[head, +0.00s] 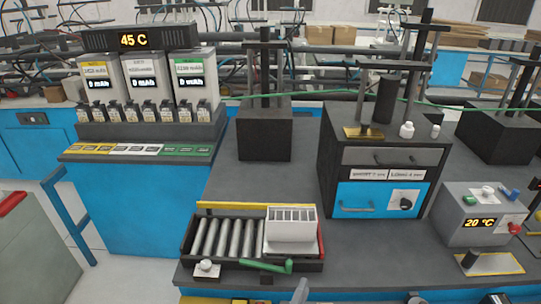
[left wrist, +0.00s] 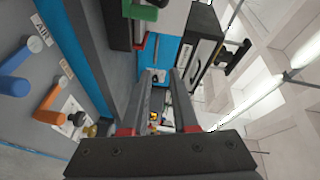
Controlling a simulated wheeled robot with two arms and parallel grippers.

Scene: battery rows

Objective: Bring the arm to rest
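My left gripper (left wrist: 162,78) shows in the left wrist view as two dark fingers with red bases. There is a gap between them, and nothing is held in it. In the head view only a grey tip of what seems to be my left gripper (head: 301,291) shows at the bottom edge, in front of the bench. The rest of my left arm is hidden there. My right gripper is not in view.
A roller tray (head: 188,250) holding a white slotted block (head: 291,226) stands near the bench's front edge, with a green handle (head: 266,266). A black-and-blue cabinet (head: 380,196) and a 20 °C box (head: 478,218) stand right. A battery rack (head: 146,128) stands left.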

